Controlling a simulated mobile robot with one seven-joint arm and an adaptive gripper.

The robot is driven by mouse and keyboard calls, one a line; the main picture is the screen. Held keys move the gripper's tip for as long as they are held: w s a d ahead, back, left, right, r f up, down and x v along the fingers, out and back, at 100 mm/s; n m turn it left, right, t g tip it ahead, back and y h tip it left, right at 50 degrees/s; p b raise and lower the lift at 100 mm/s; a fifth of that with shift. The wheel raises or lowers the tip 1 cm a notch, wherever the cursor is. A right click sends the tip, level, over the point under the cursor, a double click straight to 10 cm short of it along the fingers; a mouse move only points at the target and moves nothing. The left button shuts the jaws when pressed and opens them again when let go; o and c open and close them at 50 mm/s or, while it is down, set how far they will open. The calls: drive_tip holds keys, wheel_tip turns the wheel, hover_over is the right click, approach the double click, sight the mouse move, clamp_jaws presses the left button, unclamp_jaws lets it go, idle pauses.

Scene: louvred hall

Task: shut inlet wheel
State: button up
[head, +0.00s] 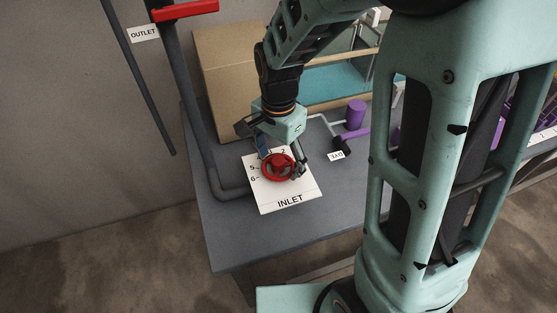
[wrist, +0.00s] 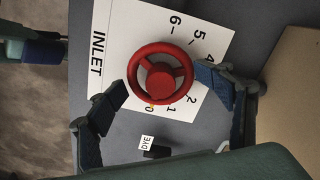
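The red inlet wheel (head: 278,167) sits on a white plate (head: 290,203) marked INLET, with a number scale around it. In the wrist view the wheel (wrist: 160,80) is seen from above with its spokes, and a small yellow-orange mark shows at its rim near the 0. My gripper (head: 282,165) is over the wheel, pointing down. In the wrist view my gripper (wrist: 162,86) is open, with one finger on each side of the wheel. The right finger is very close to the rim; I cannot tell if it touches. The left finger is apart from the rim.
A red handle (head: 185,10) by the OUTLET label (head: 143,33) is on the dark pipe at the left. A DYE label (head: 336,156) and a purple cylinder (head: 355,113) are right of the plate. A cardboard-coloured box (head: 222,80) stands behind. The front of the grey table (head: 240,238) is clear.

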sight(279, 161)
wheel_tip(279, 161, up, 7)
drive_tip(key=p, duration=0.4)
drive_tip(key=shift+f+p, duration=0.15)
drive_tip(key=shift+p, duration=0.25)
drive_tip(key=shift+f, duration=0.1)
